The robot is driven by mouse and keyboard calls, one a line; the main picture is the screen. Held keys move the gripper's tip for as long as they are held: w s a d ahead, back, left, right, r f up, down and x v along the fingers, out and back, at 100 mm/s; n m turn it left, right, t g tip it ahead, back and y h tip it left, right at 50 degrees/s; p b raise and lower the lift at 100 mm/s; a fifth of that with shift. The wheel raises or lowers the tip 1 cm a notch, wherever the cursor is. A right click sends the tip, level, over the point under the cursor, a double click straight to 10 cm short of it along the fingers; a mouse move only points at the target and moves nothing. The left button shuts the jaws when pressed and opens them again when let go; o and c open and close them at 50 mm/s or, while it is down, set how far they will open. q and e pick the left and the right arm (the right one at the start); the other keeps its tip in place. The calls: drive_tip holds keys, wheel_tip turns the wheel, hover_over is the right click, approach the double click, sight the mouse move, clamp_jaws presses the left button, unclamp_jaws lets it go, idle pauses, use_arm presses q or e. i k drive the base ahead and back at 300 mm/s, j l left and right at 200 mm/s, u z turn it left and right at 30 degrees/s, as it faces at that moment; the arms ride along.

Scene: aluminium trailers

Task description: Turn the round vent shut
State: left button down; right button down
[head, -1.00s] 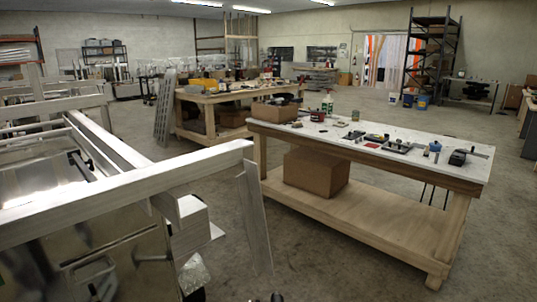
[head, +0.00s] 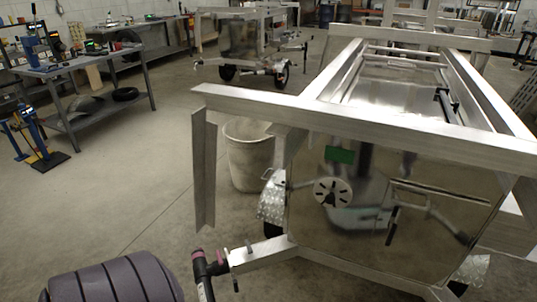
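The round vent (head: 333,192) is a small pale disc on the shiny front panel of the aluminium trailer (head: 300,112). It faces me, right of the middle of the head view. Dark slots or openings show around its centre; it is too small to tell exactly how far it is open. A green label (head: 339,155) is just above it, and a handle-like bar (head: 392,226) is to its right. The panel is mirror-like and carries blurred reflections. Neither of my grippers can be made out in the head view.
The trailer's overhanging top beam and hanging post (head: 204,170) stand left of the vent. A drawbar (head: 262,252) juts low toward me. A grey bin (head: 249,155) stands behind. A dark ribbed, padded thing (head: 115,281) fills the lower left. Open floor lies left.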

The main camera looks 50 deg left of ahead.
sight(331, 192)
drive_tip(key=u, duration=1.05)
